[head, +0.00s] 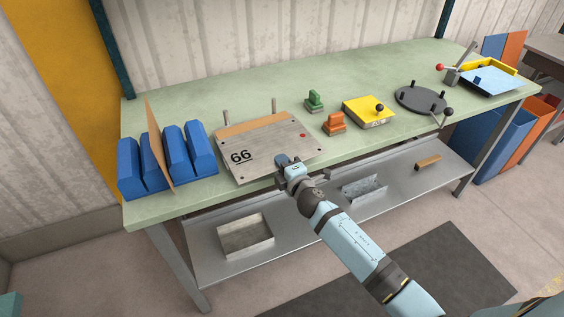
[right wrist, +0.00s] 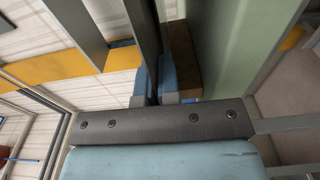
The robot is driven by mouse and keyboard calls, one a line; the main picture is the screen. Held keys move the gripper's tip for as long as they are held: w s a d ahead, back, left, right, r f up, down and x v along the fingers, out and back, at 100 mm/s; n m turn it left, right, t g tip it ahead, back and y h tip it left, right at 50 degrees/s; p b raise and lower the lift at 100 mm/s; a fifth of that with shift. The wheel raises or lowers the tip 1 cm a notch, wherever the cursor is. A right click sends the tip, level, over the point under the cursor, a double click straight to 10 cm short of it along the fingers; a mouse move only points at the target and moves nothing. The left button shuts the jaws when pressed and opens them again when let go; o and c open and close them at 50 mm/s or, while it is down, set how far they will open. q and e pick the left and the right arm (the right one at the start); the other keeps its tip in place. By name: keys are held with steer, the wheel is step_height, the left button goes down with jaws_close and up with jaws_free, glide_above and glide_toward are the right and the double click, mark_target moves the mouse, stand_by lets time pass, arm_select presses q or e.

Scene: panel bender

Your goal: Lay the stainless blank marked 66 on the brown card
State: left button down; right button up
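The stainless blank (head: 265,150) is a flat grey plate with a black 66 at its left and a red dot at its right. It is level over the left-middle of the green bench. A brown strip (head: 250,123), apparently the brown card, shows along its back edge; the blank hides the rest. My right gripper (head: 284,164) is at the blank's front edge. In the right wrist view the fingers (right wrist: 165,97) appear closed about the blank's edge, with brown and green surfaces beyond. I cannot tell whether the blank touches the card. My left gripper is not in view.
Blue blocks (head: 202,148) with an upright brown sheet (head: 158,143) stand left of the blank. Two posts rise behind it. Orange (head: 334,124) and green (head: 314,101) pieces and a yellow block (head: 368,112) stand to its right. A lower shelf (head: 310,210) holds trays.

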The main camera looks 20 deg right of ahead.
steer(key=o, duration=0.5)
steer(key=shift+r, duration=0.1)
steer(key=shift+s, duration=0.35)
steer(key=s, duration=0.4)
steer(key=s+b, duration=0.1)
steer(key=s, duration=0.3)
steer(key=s+d, duration=0.1)
steer(key=s, duration=0.4)
steer(key=shift+d, duration=0.1)
steer(key=shift+s, duration=0.1)
